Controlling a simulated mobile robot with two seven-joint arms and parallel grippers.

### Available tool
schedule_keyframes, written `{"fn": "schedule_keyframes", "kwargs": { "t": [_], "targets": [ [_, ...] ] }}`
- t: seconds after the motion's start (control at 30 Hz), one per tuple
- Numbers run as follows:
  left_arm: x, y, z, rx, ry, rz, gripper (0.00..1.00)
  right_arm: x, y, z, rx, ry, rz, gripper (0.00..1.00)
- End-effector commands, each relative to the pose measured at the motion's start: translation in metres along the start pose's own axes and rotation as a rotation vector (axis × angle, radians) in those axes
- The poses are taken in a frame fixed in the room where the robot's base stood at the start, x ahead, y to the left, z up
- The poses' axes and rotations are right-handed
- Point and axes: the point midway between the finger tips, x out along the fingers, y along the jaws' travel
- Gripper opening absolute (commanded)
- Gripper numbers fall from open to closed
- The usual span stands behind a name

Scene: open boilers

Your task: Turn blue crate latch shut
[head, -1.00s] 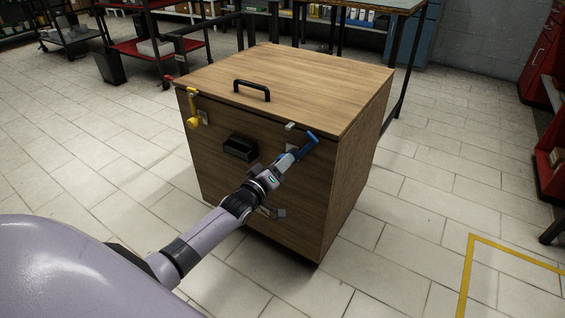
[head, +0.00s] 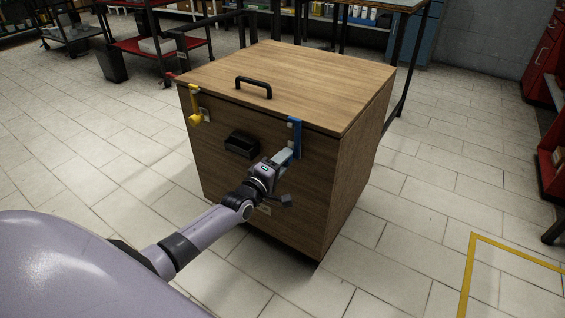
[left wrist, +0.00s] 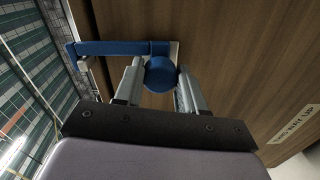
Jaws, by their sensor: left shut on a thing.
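The wooden crate (head: 250,140) stands on the tiled floor with its lid (head: 300,80) down. The blue latch (head: 295,128) is on the crate's front at the right and stands upright, its top end at the lid's edge. In the left wrist view the blue latch's bar (left wrist: 120,48) runs left from its round knob (left wrist: 160,72). My left gripper (head: 287,156) is shut on the blue latch at the knob, with one finger on each side. The yellow latch (head: 194,103) hangs upright at the front left. My right gripper is not in view.
A black lid handle (head: 253,87) and a black box-like fitting (head: 241,145) on the front lie near my arm. A red-shelved cart (head: 150,48) and a table stand behind. The floor to the right is clear up to the red cabinets.

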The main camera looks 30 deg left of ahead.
Motion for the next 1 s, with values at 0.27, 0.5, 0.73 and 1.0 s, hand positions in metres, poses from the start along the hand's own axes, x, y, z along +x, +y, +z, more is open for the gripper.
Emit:
{"fn": "schedule_keyframes", "kwargs": {
  "t": [0.27,0.5,0.73,1.0],
  "targets": [
    [0.000,-0.001,0.000,-0.013,0.000,-0.002,0.00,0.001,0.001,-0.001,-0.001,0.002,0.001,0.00],
    [0.000,-0.001,0.000,-0.012,0.000,-0.002,0.65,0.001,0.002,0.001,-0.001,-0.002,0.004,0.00],
    [0.000,0.000,0.000,-0.010,0.000,-0.001,0.65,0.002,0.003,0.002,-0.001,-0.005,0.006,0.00],
    [-0.017,0.001,0.000,-0.010,-0.001,-0.002,0.65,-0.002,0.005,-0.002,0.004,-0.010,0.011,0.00]
  ]
}}
